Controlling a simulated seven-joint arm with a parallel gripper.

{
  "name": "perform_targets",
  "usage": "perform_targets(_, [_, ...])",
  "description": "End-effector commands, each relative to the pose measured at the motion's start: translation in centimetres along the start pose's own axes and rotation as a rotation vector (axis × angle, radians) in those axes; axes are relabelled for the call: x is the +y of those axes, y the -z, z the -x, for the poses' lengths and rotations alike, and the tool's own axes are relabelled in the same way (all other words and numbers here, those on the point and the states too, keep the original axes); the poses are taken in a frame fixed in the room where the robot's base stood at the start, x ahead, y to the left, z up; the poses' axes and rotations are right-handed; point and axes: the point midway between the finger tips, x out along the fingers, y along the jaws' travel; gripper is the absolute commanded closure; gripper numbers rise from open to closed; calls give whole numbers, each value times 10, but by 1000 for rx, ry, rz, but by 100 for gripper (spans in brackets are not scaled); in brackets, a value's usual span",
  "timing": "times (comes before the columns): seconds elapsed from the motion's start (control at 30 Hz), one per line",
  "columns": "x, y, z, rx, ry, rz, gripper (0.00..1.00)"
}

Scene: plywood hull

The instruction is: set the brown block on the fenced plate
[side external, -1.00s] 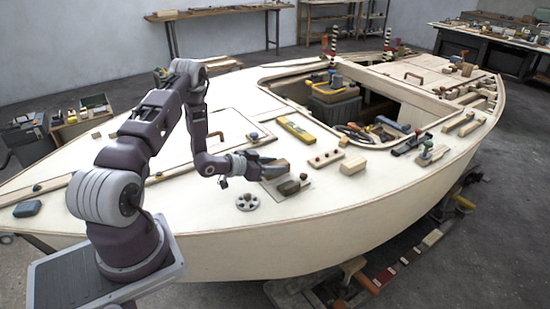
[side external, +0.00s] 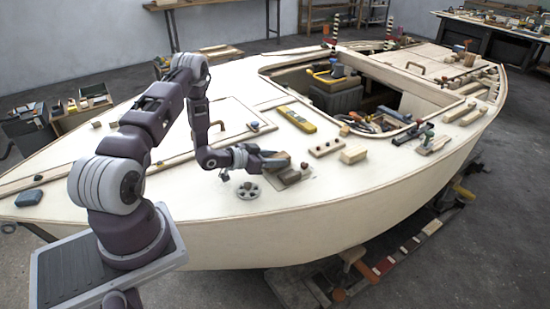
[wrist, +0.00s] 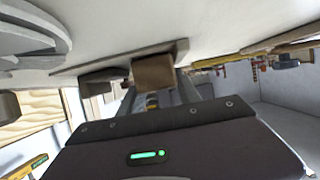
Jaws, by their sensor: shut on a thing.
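My gripper (side external: 272,160) is low over the near side of the deck, shut on the brown block (side external: 281,157). In the wrist view the brown block (wrist: 153,71) sits between the fingers, close to a flat grey plate (wrist: 112,63). The side view shows this plate (side external: 297,181) on the deck at the gripper, partly covered by blocks and fingers. I cannot tell whether the block touches the plate, and its fence is not clear. A dark block (side external: 290,177) stands at the plate's near part and a small dark one (side external: 304,166) at its right.
A grey spoked wheel (side external: 248,190) lies just left of the plate. To the right are a wooden strip with holes (side external: 326,148) and a pale wood block (side external: 353,155). A yellow level (side external: 297,119) lies behind. The open cockpit (side external: 375,90) is farther back.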

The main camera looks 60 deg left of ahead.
Motion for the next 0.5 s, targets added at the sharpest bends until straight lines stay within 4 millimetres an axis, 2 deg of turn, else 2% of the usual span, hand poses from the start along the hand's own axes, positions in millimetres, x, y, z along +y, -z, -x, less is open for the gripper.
perform_targets(0.13, [0, -2, -1, 1, 0, 0, 100])
perform_targets(0.17, [0, -2, -1, 1, 0, 0, 57])
perform_targets(0.27, [0, -2, -1, 1, 0, 0, 37])
perform_targets(0.5, [0, -2, -1, 0, 0, 0, 35])
